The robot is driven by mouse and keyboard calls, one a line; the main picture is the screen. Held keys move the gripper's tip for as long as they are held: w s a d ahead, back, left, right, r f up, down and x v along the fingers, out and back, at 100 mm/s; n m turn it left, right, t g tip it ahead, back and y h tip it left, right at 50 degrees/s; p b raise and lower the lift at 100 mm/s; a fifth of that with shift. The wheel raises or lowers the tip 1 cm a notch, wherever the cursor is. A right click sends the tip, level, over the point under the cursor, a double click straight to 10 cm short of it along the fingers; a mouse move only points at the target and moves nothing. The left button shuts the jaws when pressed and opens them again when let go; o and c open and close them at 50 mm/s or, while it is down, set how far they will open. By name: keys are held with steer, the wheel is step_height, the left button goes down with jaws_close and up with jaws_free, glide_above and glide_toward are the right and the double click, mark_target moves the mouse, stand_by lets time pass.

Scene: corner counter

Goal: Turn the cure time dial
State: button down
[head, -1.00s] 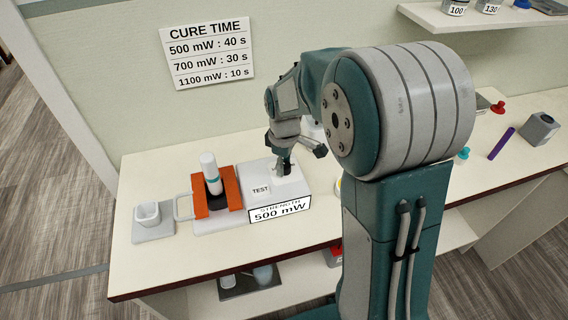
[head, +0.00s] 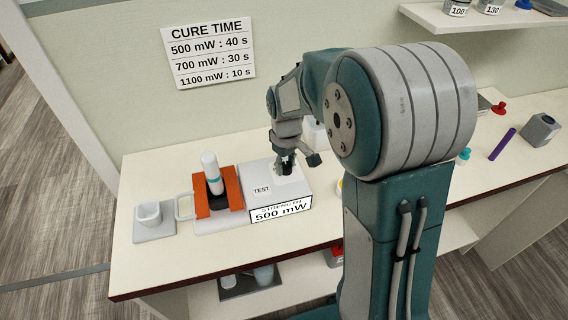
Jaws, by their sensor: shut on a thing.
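A wall sign (head: 208,54) headed CURE TIME lists 500 mW : 40 s, 700 mW : 30 s and 1100 mW : 10 s.
A small white cup (head: 148,214) sits on a grey base at the far left. A purple stick (head: 502,144) and grey block (head: 540,128) lie right of my arm.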

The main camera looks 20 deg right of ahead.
mark_target(285, 164)
steer(key=m, duration=0.5)
steer(key=shift+s+d+f+m, duration=0.1)
steer(key=shift+s+f+m, duration=0.1)
steer(key=shift+m, duration=0.1)
steer(key=m, duration=0.5)
steer(key=shift+m, duration=0.4)
steer(key=shift+c, duration=1.5)
jaws_free()
steer(key=shift+r, duration=0.1)
steer(key=shift+a, duration=0.2)
steer(key=shift+w+r, duration=0.1)
steer(key=shift+d+r, duration=0.1)
steer(key=shift+r, duration=0.2)
step_height(285, 164, up, 11)
